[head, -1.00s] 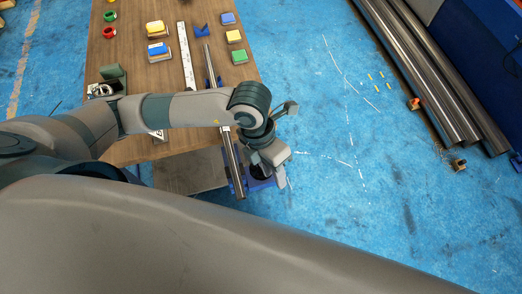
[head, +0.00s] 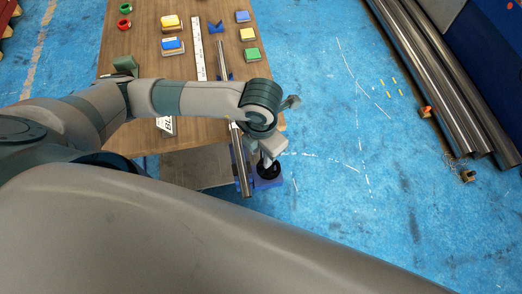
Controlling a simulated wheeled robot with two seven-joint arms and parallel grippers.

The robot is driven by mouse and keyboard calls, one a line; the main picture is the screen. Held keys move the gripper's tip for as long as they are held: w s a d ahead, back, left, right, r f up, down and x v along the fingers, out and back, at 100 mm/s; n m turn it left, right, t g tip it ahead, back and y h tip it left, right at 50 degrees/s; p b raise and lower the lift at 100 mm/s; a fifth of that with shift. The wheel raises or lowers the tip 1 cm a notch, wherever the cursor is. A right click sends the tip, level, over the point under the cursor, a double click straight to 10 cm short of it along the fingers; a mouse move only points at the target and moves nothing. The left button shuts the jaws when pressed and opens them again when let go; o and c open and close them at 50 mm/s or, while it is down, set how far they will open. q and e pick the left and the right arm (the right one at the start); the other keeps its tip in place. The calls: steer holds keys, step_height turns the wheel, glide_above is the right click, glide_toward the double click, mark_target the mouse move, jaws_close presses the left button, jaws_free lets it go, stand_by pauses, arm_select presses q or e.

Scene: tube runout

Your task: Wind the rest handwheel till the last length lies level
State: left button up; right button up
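The black handwheel (head: 268,170) sits on a blue rest (head: 262,184) just off the near right corner of the wooden table. A long grey metal tube (head: 242,172) runs from the table over its near edge, and its near end lies beside the handwheel. My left gripper (head: 267,159) points down at the handwheel and overlaps it in the picture. I cannot tell whether its fingers touch the wheel or how far apart they are. My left wrist covers the middle of the tube. My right gripper is out of view.
The wooden table (head: 145,42) holds a white ruler (head: 197,48), a blue V-block (head: 215,28), colored boxes (head: 172,46) and red and green rings (head: 124,22). A grey plate (head: 195,168) lies below its near edge. Large pipes (head: 440,80) lie at right. Blue floor between is clear.

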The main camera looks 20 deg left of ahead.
mark_target(261, 167)
arm_select(q)
step_height(261, 167, down, 8)
steer(key=b, duration=0.5)
steer(key=shift+f, duration=0.45)
steer(key=shift+r, duration=0.1)
steer(key=shift+b, duration=0.3)
jaws_close()
